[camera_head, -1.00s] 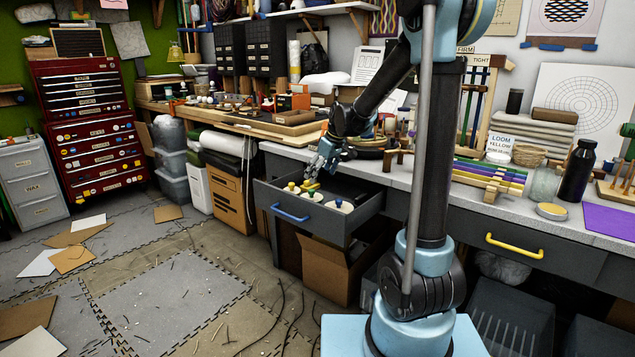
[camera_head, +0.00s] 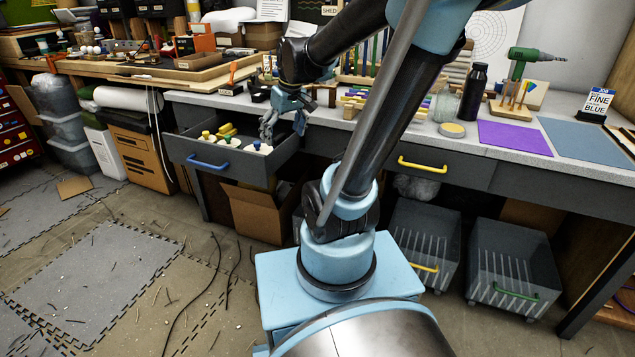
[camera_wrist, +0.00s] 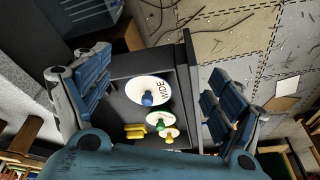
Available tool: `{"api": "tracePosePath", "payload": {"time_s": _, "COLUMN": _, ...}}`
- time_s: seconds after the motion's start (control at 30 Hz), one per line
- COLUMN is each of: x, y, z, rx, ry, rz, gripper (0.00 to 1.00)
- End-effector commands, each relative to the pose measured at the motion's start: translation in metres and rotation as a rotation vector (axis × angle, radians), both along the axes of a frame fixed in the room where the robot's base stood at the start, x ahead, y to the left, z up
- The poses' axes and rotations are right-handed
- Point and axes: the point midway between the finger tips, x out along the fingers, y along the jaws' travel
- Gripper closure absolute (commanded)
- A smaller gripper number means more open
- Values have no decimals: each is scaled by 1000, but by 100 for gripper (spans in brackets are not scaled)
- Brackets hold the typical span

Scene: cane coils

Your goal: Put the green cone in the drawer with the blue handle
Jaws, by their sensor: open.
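The drawer with the blue handle (camera_head: 207,163) is pulled open under the bench. In the wrist view the drawer (camera_wrist: 187,75) holds a large pale disc marked WIDE with a blue knob (camera_wrist: 148,98), a smaller one with a green knob (camera_wrist: 160,124), one with a yellow knob (camera_wrist: 169,136) and a yellow block (camera_wrist: 135,131). The green-knobbed piece also shows in the head view (camera_head: 226,140). I see no other clear green cone. My gripper (camera_head: 284,126) is open and empty above the drawer's right end; its fingers (camera_wrist: 155,98) spread wide around the view of the contents.
A shut drawer with a yellow handle (camera_head: 422,165) is to the right. An open cardboard box (camera_head: 255,208) stands under the open drawer. The bench top (camera_head: 400,130) carries coloured strips, a dark bottle (camera_head: 473,92) and a purple sheet (camera_head: 514,138).

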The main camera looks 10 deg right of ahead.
Motion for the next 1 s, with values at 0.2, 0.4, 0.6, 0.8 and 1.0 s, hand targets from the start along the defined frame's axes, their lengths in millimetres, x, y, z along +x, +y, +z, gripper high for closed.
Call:
{"api": "tracePosePath", "payload": {"time_s": 0.2, "x": -60, "y": -29, "z": -21, "rx": -17, "ry": 25, "rz": -136, "gripper": 14}}
{"api": "tracePosePath", "payload": {"time_s": 0.4, "x": -108, "y": -50, "z": -47, "rx": -31, "ry": 45, "rz": -262, "gripper": 14}}
{"api": "tracePosePath", "payload": {"time_s": 0.6, "x": -145, "y": -65, "z": -72, "rx": -43, "ry": 60, "rz": -364, "gripper": 14}}
{"api": "tracePosePath", "payload": {"time_s": 0.8, "x": -161, "y": -68, "z": -85, "rx": -50, "ry": 67, "rz": -413, "gripper": 14}}
{"api": "tracePosePath", "payload": {"time_s": 1.0, "x": -162, "y": -68, "z": -85, "rx": -51, "ry": 67, "rz": -418, "gripper": 14}}
